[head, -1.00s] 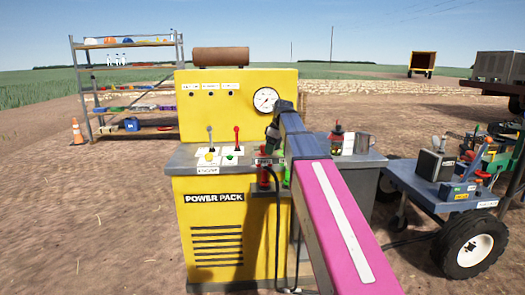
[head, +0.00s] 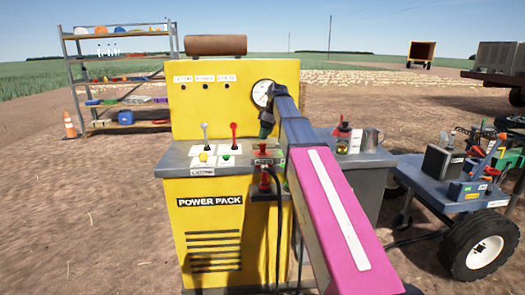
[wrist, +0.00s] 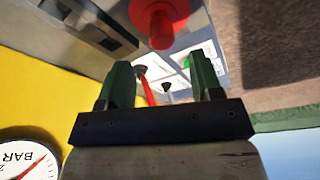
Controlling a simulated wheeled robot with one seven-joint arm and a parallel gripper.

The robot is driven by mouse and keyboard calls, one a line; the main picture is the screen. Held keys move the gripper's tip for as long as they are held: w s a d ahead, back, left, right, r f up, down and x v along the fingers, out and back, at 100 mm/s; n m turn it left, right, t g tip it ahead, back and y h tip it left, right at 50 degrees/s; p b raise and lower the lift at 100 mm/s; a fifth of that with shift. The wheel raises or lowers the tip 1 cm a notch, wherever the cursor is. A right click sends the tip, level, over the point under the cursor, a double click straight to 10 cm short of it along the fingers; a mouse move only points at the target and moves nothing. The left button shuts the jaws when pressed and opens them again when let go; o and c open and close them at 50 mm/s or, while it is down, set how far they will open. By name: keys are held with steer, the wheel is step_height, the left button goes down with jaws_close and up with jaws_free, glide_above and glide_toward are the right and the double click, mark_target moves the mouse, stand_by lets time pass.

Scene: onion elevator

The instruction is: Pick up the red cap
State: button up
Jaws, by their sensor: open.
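My gripper (head: 266,128) is above the right part of the power pack's top in the head view. In the wrist view its two green fingers (wrist: 160,70) are spread apart with nothing held between them. A red round piece (wrist: 158,22), which looks like the red cap, is at the top of the wrist view, beyond the fingertips and not between them. In the head view, a red piece (head: 262,150) sits on the top below my gripper. Another red fitting (head: 264,180) is lower on the front bracket. I cannot tell which of these the wrist view shows.
The yellow power pack (head: 210,235) has a back panel with a gauge (head: 263,92). A red lever (head: 233,135) and a grey lever (head: 205,133) stand left of my gripper. A metal cup (head: 370,139) is at right, and a loaded cart (head: 440,182) is beside the pack.

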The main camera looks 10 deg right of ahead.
mark_target(263, 147)
steer(key=shift+d+x, duration=0.2)
steer(key=shift+x, duration=3.35)
steer(key=shift+s+f, duration=0.1)
steer(key=shift+s, duration=0.05)
steer(key=c, duration=1)
